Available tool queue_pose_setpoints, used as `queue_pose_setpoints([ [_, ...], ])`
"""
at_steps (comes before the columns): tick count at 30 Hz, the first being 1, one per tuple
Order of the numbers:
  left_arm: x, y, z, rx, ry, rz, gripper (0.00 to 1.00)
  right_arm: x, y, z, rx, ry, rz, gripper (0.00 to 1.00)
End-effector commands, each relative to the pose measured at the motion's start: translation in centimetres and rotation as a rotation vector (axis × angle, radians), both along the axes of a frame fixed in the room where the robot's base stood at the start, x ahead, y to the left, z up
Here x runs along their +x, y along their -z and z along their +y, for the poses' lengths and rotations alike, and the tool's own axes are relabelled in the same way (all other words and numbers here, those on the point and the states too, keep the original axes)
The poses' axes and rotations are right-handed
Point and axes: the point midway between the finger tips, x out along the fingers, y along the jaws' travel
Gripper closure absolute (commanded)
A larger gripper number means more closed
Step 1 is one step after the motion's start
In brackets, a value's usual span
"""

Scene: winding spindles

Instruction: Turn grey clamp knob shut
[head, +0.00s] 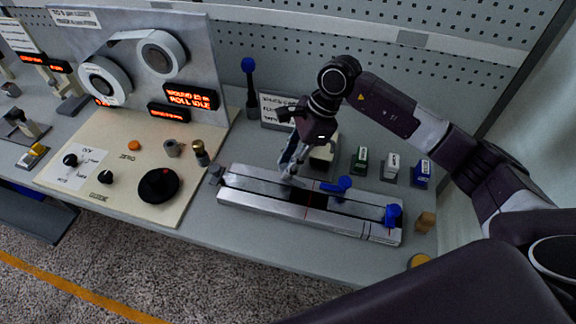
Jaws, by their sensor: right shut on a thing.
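A long metal fixture (262,201) lies along the front of the bench, with a dark slot and a red line near its middle. My right gripper (291,170) reaches down onto its left half. Its fingers are shut on a small grey part at the fixture's top, which looks like the grey clamp knob (288,180); the fingers hide most of it, so its turn angle cannot be told. Two blue knobs, one near the middle (343,185) and one at the right end (392,215), stand on the same fixture. My left gripper is out of view.
Left is a beige panel (120,205) with a black dial (158,186), tape reels and lit red displays. Behind the fixture stand a sign (277,110), a blue-topped post (249,80) and small green, white and blue boxes. The pegboard wall closes off the back.

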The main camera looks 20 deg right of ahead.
Motion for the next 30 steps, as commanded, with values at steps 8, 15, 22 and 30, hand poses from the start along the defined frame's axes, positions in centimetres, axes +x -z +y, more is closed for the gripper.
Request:
queue_pose_setpoints([
  [8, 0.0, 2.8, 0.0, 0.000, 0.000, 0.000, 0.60, -0.2, 0.3, 0.1, 0.001, 0.260, -0.006, 1.00],
  [15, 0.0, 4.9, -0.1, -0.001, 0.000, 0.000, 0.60, -0.3, 0.3, 0.2, 0.002, 0.488, -0.007, 1.00],
  [22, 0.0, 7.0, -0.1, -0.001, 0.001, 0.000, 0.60, -0.3, 0.3, 0.3, 0.003, 0.706, -0.009, 1.00],
  [30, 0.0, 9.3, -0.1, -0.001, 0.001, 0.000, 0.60, -0.4, 0.2, 0.5, 0.003, 0.951, -0.008, 1.00],
])
